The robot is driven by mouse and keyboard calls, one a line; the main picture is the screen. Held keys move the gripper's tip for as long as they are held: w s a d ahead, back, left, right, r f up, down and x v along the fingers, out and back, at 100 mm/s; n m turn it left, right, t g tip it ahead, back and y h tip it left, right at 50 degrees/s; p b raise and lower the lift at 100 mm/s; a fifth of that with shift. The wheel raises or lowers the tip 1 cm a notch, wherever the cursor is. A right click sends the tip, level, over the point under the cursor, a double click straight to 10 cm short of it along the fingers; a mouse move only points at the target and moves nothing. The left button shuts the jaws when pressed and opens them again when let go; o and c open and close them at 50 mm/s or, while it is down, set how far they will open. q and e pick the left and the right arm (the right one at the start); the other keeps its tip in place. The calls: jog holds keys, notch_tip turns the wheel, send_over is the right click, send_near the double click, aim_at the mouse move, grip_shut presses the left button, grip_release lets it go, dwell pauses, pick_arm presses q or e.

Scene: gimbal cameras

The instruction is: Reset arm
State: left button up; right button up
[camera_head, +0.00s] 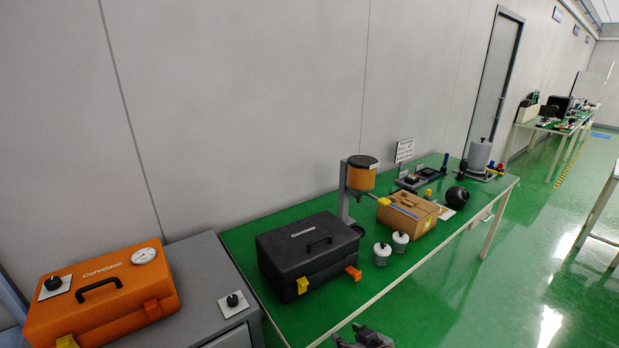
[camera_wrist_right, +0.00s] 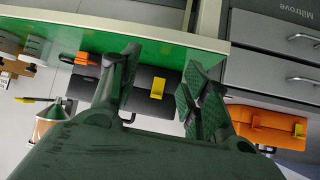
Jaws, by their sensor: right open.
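My right gripper (camera_head: 364,338) shows at the bottom edge of the head view, in front of the green table's near edge. In the right wrist view my right gripper (camera_wrist_right: 163,60) has its two dark fingers spread apart, with nothing between them. Behind the fingers, the black case (camera_wrist_right: 168,95) with its yellow latch shows, apart from them. My left gripper is in neither view.
The green table (camera_head: 372,270) holds the black case (camera_head: 305,250), two white-lidded jars, an orange hopper (camera_head: 362,178) and a cardboard box (camera_head: 408,212). An orange case (camera_head: 100,290) sits on a grey cabinet at left. Green floor (camera_head: 510,285) is clear at right.

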jog(key=s+d+f+m+g+h, duration=0.1)
jog(key=s+d+m+g+h, duration=0.15)
jog(key=s+d, duration=0.45)
jog(key=s+d+f+m+g+h, duration=0.1)
jog(key=s+d+f+g+h, duration=0.3)
jog(key=s, duration=0.6)
notch_tip(320, 180, down, 30)
jog(key=s+y, duration=0.2)
jog(key=s+d+f+g, duration=0.1)
jog(key=s+d+f, duration=0.1)
jog(key=s+f, duration=0.8)
jog(key=s+d+f, duration=0.2)
jog(key=s+f, duration=0.8)
jog(key=s, duration=0.2)
jog(key=shift+s+d+f+n+g, duration=0.15)
jog(key=shift+d+f+n+g, duration=0.1)
jog(key=shift+d+n+g, duration=0.15)
